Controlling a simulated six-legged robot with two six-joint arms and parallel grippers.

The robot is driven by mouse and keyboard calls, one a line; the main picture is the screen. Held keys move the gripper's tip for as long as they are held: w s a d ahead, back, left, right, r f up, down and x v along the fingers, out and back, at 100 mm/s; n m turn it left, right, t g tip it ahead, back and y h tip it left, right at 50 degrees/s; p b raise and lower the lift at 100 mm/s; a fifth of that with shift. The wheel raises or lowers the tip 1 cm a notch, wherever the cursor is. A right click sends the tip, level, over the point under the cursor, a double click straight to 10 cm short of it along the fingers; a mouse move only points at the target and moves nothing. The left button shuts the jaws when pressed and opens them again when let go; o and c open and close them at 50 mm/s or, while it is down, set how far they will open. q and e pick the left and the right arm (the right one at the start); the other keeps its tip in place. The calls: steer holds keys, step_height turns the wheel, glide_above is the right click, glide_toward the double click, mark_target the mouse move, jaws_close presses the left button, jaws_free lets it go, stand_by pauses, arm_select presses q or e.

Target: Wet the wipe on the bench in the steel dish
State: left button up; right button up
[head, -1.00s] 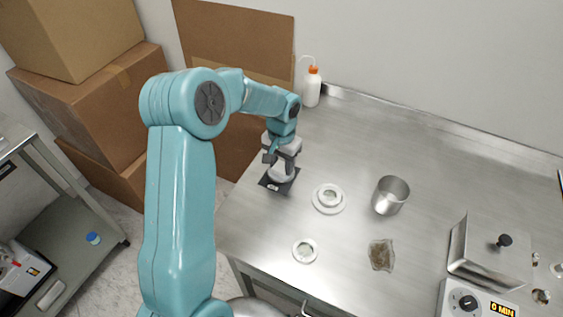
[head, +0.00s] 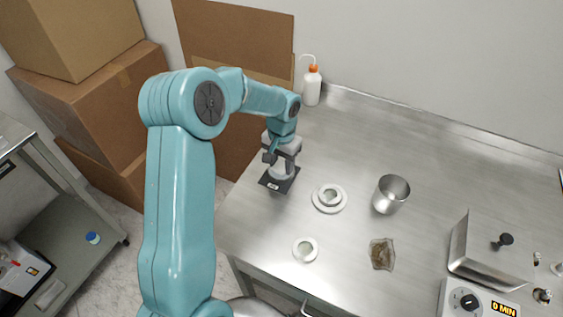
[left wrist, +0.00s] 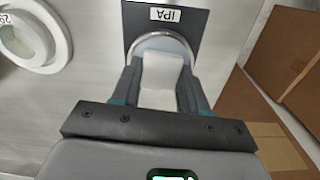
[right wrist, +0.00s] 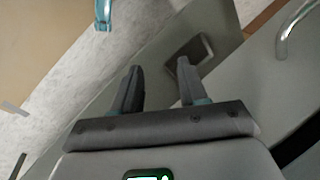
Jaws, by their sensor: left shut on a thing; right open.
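My left gripper (head: 281,166) is shut on a white folded wipe, which shows between its fingers in the left wrist view (left wrist: 162,75). The wipe is over the round steel dish, whose shiny rim (left wrist: 168,39) curves around its far end. I cannot tell whether it touches the bottom. The dish stands on a dark square mat (head: 275,183) labelled IPA at the bench's left edge; the mat also shows in the left wrist view (left wrist: 135,15). My right gripper (right wrist: 158,72) is open and empty, in the right wrist view only.
Right of the mat are a white round dish (head: 343,207), a smaller white one (head: 305,258), a steel beaker (head: 379,198) and a brownish patch (head: 382,264). A wash bottle (head: 312,88) stands behind. A steel-lidded device (head: 485,260) is at right. Bare bench lies behind the beaker.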

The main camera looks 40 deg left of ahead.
mark_target(281, 165)
stand_by(0.5)
arm_select(q)
steer(key=shift+r+p, duration=0.5)
steer(key=shift+r, duration=0.1)
steer(key=shift+r+p, duration=1.85)
steer(key=shift+r, duration=1.1)
steer(key=shift+f, duration=0.1)
